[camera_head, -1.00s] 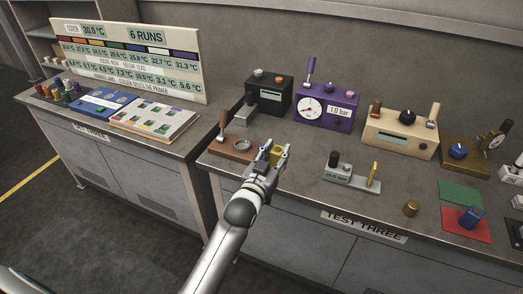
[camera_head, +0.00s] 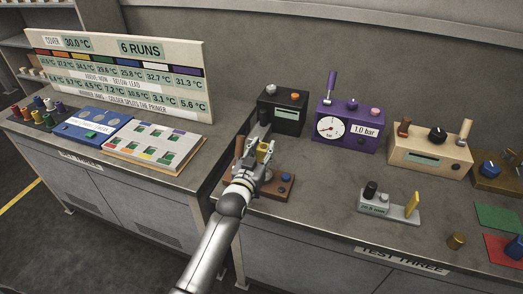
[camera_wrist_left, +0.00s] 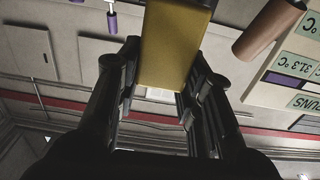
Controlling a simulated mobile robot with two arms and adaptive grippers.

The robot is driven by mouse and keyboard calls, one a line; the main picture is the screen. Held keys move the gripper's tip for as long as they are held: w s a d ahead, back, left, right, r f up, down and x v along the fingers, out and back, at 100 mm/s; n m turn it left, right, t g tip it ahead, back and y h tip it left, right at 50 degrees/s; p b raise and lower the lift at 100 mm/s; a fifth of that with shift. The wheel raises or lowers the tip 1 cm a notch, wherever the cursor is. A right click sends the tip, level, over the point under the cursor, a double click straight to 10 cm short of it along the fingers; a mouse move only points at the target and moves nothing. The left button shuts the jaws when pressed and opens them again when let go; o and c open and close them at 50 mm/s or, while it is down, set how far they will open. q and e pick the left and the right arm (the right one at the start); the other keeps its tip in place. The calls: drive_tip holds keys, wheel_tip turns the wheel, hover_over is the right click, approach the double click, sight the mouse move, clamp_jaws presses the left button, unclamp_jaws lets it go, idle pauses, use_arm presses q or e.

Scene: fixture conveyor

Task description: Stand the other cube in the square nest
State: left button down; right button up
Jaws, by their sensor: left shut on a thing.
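My left gripper (camera_head: 264,152) is over the brown fixture (camera_head: 282,190) at the left end of the right bench. It is shut on a yellow block (camera_head: 263,147). In the left wrist view the yellow block (camera_wrist_left: 172,45) sits between the two dark fingers (camera_wrist_left: 160,95). The gripper and forearm hide much of the fixture, and I cannot make out a square nest or tell whether the block touches the fixture. A blue knob (camera_head: 286,177) shows at the fixture's right side. A blue cube (camera_head: 514,248) lies on a red mat at the far right. My right gripper is out of view.
Behind the gripper stand a black box (camera_head: 284,112), a purple gauge box (camera_head: 346,128) and a cream box (camera_head: 428,154). A grey fixture (camera_head: 404,214) stands to the right, with a brass cylinder (camera_head: 456,240) beyond it. The bench between is clear. A brown cylinder (camera_wrist_left: 270,30) is near the block.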

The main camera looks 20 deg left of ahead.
sight(261, 162)
use_arm(q)
drive_tip(key=shift+a+f, duration=0.15)
drive_tip(key=shift+f, duration=0.4)
drive_tip(key=shift+f+b, duration=0.35)
drive_tip(key=shift+b, duration=0.15)
drive_tip(key=shift+f+b, duration=0.45)
drive_tip(key=shift+f, duration=0.2)
drive_tip(key=shift+f+b, duration=0.45)
drive_tip(key=shift+f, duration=0.2)
drive_tip(key=shift+f+b, duration=0.4)
drive_tip(key=shift+f, duration=0.25)
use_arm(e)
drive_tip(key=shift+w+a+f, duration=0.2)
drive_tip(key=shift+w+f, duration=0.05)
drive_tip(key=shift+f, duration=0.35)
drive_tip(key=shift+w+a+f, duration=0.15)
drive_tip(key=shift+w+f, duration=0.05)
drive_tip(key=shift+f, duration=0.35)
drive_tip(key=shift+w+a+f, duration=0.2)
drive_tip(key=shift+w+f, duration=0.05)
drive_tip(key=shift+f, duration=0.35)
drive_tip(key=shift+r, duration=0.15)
use_arm(q)
drive_tip(key=shift+f, duration=0.2)
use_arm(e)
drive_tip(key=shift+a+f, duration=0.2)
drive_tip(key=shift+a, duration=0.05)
